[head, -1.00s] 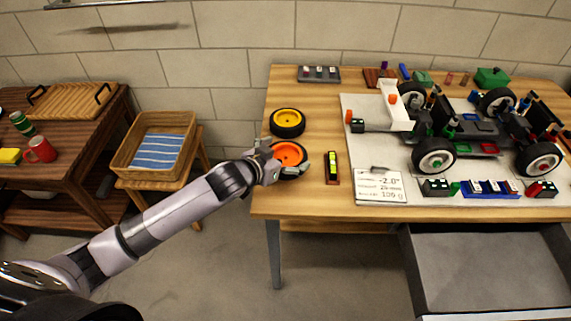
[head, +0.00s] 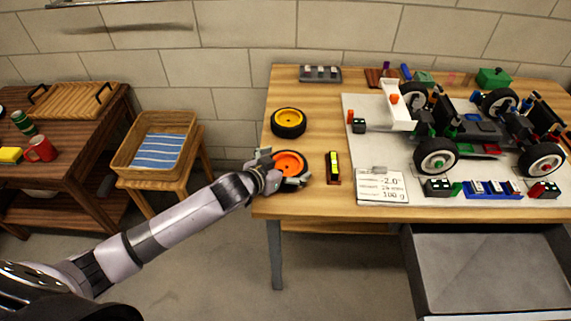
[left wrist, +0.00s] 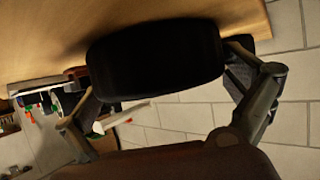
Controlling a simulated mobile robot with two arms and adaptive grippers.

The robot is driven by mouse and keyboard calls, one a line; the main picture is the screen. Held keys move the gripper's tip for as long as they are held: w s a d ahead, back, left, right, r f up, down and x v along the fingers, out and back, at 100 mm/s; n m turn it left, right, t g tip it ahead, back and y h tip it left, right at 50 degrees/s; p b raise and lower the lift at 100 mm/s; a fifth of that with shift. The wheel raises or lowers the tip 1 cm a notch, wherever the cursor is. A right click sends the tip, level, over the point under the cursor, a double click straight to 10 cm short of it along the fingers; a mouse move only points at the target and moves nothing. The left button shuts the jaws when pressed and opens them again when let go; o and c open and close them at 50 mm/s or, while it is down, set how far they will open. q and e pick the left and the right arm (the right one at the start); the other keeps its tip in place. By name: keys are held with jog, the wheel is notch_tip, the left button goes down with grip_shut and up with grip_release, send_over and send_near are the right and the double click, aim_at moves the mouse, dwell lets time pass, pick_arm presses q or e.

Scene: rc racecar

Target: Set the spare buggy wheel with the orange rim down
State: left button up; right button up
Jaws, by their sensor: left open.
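The spare wheel with the orange rim (head: 290,163) lies flat, rim up, at the left end of the wooden workbench. It looks to be resting on the bench top. My left gripper (head: 285,170) is open, with one finger on either side of the wheel. In the left wrist view the dark tyre (left wrist: 155,60) sits between the spread fingers of the left gripper (left wrist: 165,85). I cannot tell whether either finger still touches the tyre. My right gripper is not in view.
A yellow-rimmed wheel (head: 288,122) lies just behind. A small level with a yellow-green vial (head: 333,167) stands to the right, then a label card (head: 381,187) and the buggy (head: 470,130) on a pale board. The bench's left edge is close. An open drawer (head: 485,265) is below.

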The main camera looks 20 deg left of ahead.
pick_arm(q)
jog(key=shift+r, duration=0.25)
jog(key=v, duration=1.2)
jog(key=shift+f+p, duration=0.1)
jog(key=shift+p, duration=0.2)
